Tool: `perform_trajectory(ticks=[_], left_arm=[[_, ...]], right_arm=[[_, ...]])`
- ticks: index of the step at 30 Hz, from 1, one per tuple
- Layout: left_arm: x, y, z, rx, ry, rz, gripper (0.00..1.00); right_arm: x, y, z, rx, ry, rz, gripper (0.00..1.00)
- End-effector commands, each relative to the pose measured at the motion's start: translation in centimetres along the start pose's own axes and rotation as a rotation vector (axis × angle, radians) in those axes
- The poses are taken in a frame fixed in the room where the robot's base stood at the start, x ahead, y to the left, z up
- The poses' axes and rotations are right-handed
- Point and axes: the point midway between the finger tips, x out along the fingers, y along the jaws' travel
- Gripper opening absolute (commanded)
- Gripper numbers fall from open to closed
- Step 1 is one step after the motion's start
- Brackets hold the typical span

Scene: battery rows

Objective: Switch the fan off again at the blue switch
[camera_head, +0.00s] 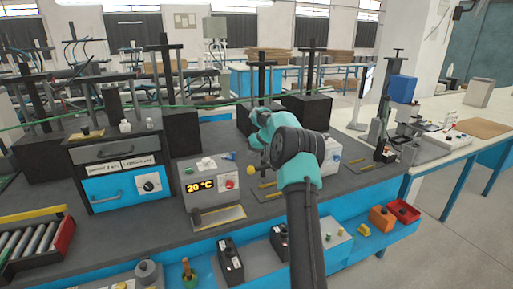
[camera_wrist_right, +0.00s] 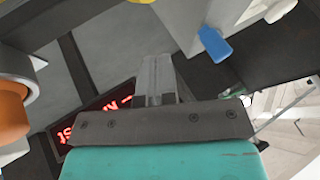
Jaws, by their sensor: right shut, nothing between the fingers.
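A blue switch lever (camera_wrist_right: 214,44) shows in the right wrist view, on the side of a pale grey box (camera_wrist_right: 188,18). My right gripper's shut fingers (camera_wrist_right: 157,76) are to the left of and below the lever in that view, apart from it, with nothing between them. In the head view my right arm's teal and black wrist (camera_head: 290,145) stands over the middle of the bench and covers most of a white box (camera_head: 331,157). I cannot make out the fan. My left gripper is not in view.
A box with a "20 °C" display (camera_head: 200,187) stands left of my arm, near a yellow ball (camera_head: 250,170). A grey and blue drawer unit (camera_head: 118,170) is further left. A red-lit display (camera_wrist_right: 85,127) and an orange cylinder (camera_wrist_right: 12,115) show in the right wrist view.

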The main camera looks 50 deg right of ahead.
Motion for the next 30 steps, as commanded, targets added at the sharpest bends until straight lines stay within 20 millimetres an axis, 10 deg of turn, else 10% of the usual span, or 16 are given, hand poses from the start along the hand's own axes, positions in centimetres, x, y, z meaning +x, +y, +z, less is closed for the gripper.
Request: perform_trajectory(ticks=[30], left_arm=[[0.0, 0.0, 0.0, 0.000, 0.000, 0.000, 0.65]], right_arm=[[2.3, -4.0, 0.5, 0.060, 0.030, 0.033, 0.00]])
